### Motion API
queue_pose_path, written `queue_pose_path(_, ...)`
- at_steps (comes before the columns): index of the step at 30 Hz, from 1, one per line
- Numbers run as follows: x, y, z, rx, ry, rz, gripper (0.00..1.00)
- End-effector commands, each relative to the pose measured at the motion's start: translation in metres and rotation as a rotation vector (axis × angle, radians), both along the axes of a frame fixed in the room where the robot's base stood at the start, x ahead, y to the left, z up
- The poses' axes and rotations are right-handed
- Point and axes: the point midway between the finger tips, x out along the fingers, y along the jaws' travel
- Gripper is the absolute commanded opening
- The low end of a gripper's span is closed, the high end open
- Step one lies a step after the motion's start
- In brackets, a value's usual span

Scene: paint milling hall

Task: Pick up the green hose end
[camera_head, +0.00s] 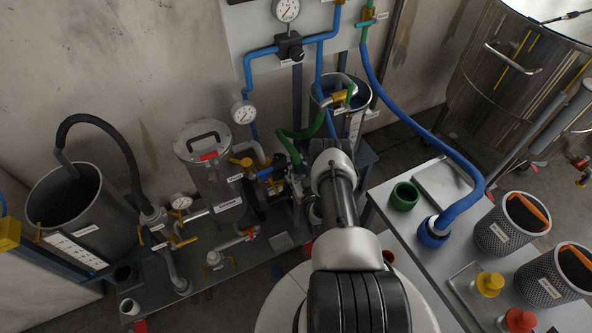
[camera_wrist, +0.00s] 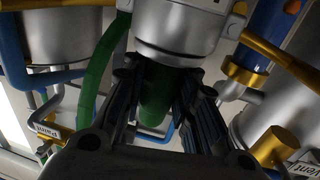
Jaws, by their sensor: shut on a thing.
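In the wrist view, my gripper (camera_wrist: 160,88) is shut on a dark green cylindrical piece, the green hose end (camera_wrist: 155,104), with black fingers on either side of it. The upper part of this piece is hidden by a grey metal body just above. A green hose (camera_wrist: 96,85) curves down at the left in the same view. In the head view, the green hose (camera_head: 305,132) loops among the pipework, left of my arm. My arm hides the gripper and the held end there.
A blue hose (camera_head: 425,130) runs down to a blue socket (camera_head: 433,234) on the right-hand table, near a green cup (camera_head: 404,195). Perforated baskets (camera_head: 510,225) stand further right.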

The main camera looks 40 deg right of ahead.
Motion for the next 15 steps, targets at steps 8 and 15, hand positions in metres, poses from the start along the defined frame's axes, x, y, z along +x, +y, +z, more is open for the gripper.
queue_pose_path(8, -0.0001, 0.0002, -0.0003, 0.0, 0.001, 0.0, 0.0)
queue_pose_path(15, 0.0005, -0.0004, 0.0012, -0.001, -0.003, 0.0, 0.0)
